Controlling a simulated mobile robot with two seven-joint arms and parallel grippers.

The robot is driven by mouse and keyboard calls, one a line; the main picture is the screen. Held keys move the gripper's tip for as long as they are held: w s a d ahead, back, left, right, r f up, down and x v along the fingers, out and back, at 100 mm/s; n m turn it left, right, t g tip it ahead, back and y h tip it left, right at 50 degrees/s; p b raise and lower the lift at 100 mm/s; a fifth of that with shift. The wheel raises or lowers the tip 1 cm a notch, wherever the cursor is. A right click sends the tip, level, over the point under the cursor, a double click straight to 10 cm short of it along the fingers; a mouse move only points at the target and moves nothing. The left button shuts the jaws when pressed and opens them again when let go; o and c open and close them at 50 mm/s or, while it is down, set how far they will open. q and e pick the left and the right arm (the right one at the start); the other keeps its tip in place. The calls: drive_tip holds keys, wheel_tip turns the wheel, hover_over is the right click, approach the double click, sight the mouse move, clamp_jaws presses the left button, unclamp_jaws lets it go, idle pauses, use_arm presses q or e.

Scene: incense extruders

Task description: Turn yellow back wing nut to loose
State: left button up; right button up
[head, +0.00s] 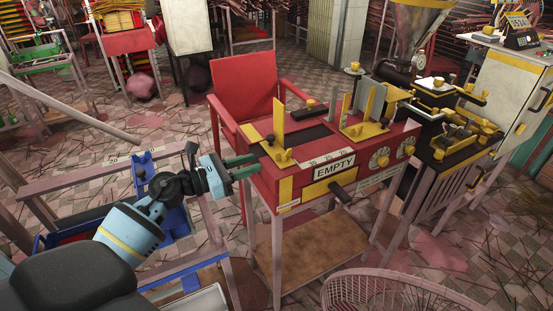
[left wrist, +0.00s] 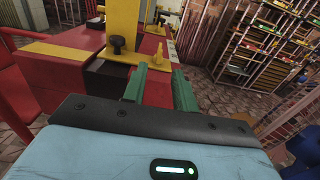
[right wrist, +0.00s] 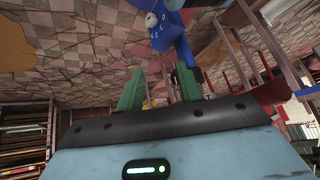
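A red machine labelled EMPTY (head: 334,169) carries a yellow upright bracket (head: 279,122) on its left end. A yellow wing nut (head: 284,157) sits at the foot of that bracket, with a small black knob close by. I cannot tell which is the task's back one. My left gripper (head: 254,165) is open beside the machine's left end, near the bracket foot. In the left wrist view its green fingers (left wrist: 160,88) are apart with nothing between, below the yellow bracket (left wrist: 123,22) and black knob (left wrist: 117,44). My right gripper (right wrist: 158,88) is open and empty, outside the head view.
A red chair (head: 246,87) stands behind the machine. A second bench with yellow fittings (head: 468,133) is at right. A blue object (head: 168,190) is near my left arm. A wire basket (head: 402,290) lies at the front right. The floor is partly littered with sticks.

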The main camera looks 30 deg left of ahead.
sight(275, 164)
use_arm(q)
drive_tip(key=shift+p+x, duration=0.3)
drive_tip(key=shift+x, duration=3.6)
drive_tip(key=shift+c, duration=0.2)
clamp_jaws()
